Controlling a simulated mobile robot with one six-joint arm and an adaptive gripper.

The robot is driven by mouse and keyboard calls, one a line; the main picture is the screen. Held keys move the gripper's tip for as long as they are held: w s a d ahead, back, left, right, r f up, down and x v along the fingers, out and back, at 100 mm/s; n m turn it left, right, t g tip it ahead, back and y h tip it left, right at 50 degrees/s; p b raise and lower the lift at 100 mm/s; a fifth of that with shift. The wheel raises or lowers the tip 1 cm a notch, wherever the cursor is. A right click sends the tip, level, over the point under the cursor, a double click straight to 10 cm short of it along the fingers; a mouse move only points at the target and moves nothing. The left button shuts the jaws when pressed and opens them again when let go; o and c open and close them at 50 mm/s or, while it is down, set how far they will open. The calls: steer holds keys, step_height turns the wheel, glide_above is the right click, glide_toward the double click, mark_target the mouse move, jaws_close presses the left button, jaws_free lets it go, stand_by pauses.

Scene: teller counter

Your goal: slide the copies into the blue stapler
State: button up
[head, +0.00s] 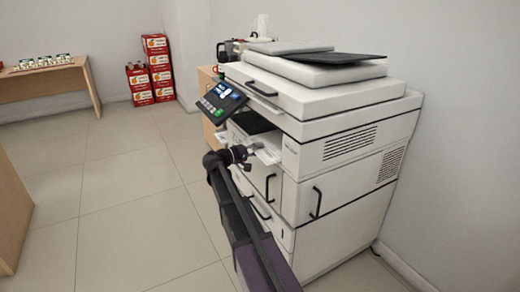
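White paper (269,154), perhaps the copies, shows at the output slot on the front of the large white copier (345,120). My gripper (255,148) is at that slot, right beside the paper. It is small in the picture, and I cannot tell whether its fingers are open or closed on the paper. My arm reaches up to it from the bottom of the picture. I cannot make out a blue stapler in this view.
The copier's tilted control panel (222,101) juts out above my gripper. A wooden cabinet (208,85) stands behind the copier. Red boxes (157,68) are stacked by the far wall, near a wooden table (45,82). The tiled floor (125,185) to the left is clear.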

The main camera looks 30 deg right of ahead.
steer(key=shift+d, duration=0.2)
jaws_close()
steer(key=shift+r, duration=0.1)
steer(key=shift+r+p, duration=1.2)
steer(key=shift+p, duration=0.1)
